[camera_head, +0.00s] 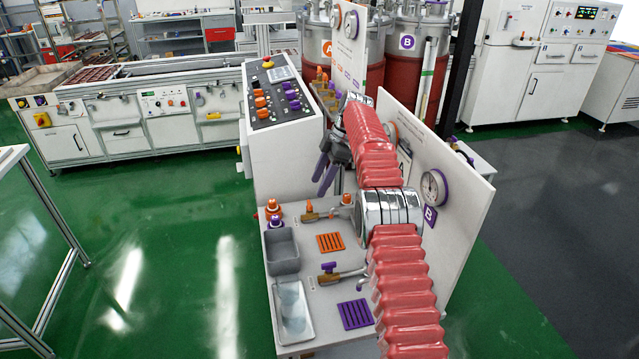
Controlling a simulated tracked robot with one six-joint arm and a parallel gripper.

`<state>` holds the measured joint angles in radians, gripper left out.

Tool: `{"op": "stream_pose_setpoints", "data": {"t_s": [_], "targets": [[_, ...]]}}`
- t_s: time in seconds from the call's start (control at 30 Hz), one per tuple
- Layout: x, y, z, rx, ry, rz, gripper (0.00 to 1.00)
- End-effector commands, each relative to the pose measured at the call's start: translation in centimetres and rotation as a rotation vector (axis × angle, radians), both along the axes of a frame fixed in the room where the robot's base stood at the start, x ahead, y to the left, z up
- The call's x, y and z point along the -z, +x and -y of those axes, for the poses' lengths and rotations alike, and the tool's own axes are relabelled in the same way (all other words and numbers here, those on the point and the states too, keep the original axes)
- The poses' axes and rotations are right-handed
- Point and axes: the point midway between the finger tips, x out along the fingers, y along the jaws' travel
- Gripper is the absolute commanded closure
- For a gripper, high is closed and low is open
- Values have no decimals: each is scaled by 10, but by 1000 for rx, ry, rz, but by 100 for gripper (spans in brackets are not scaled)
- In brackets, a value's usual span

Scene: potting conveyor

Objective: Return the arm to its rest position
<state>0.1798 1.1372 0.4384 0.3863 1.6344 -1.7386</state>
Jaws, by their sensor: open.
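My arm in its ribbed red cover rises from the bottom right over the small station table and bends at a silver joint. It ends at my gripper (322,178), which is dark with purple-grey fingers. The two fingers point down and to the left, stand apart, and nothing shows between them. My gripper is in front of the control console, above the far end of the table. Part of the wrist is hidden behind the arm's red cover.
The white table holds a grey bin (282,251), a metal tray (293,311), an orange grate (330,242), a purple grate (355,314) and taps. A white panel (462,210) with gauges stands close right of my arm. The console (280,150) is behind. Green floor (170,240) lies clear at left.

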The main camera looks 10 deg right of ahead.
Motion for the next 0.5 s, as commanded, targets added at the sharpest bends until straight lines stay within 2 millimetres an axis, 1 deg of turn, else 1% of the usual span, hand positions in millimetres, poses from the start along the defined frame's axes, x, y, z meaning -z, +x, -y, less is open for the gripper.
{"op": "stream_pose_setpoints", "data": {"t_s": [0.17, 0.27, 0.37, 0.5], "targets": [[-2, 0, 0, 4, -1, 1, 49], [-9, -1, -1, 21, -6, -1, 49], [-23, -5, -3, 55, -16, -5, 49], [-48, -13, -7, 129, -34, -13, 49]]}}
